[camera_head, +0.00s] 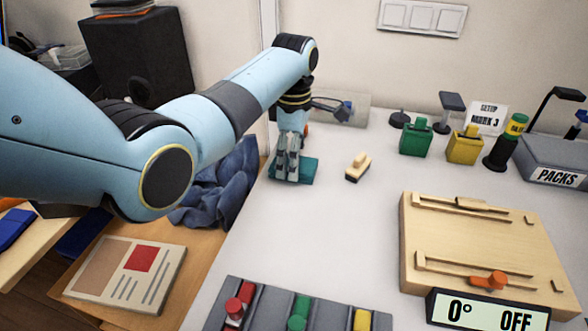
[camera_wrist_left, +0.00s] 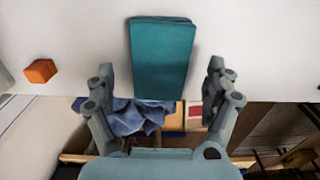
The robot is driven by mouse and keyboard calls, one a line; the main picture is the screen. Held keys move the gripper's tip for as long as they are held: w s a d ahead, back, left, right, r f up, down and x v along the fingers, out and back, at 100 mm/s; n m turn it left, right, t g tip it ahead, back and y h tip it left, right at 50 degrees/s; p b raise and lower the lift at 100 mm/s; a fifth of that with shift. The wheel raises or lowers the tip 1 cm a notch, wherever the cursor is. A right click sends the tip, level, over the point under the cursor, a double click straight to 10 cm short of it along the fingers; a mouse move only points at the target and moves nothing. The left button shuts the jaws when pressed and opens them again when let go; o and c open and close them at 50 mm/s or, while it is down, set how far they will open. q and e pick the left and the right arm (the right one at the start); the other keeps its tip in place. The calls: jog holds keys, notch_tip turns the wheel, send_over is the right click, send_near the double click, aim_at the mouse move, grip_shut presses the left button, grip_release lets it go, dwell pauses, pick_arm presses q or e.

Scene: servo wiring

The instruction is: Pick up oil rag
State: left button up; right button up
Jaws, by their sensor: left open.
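A folded teal cloth, which looks like the oil rag (camera_head: 307,171), lies flat near the left edge of the white table. In the left wrist view the oil rag (camera_wrist_left: 163,50) is a teal rectangle between the two fingers. My left gripper (camera_head: 287,174) points down over the cloth. Its fingers stand apart on either side of the cloth (camera_wrist_left: 160,72), with nothing between them gripped. In the head view the gripper hides part of the cloth; I cannot tell whether the fingertips touch the table. My right gripper is not in view.
A small brush-like block (camera_head: 357,167) lies right of the cloth. A wooden board (camera_head: 490,245) and a grey tray (camera_head: 270,318) stand nearer. An orange block (camera_wrist_left: 40,71) shows in the wrist view. The table's middle is clear.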

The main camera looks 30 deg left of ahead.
pick_arm(q)
notch_tip(320, 180, down, 2)
jog(key=shift+f, duration=0.25)
jog(key=c, duration=1.3)
jog(key=shift+o, duration=0.2)
jog(key=shift+r, duration=0.1)
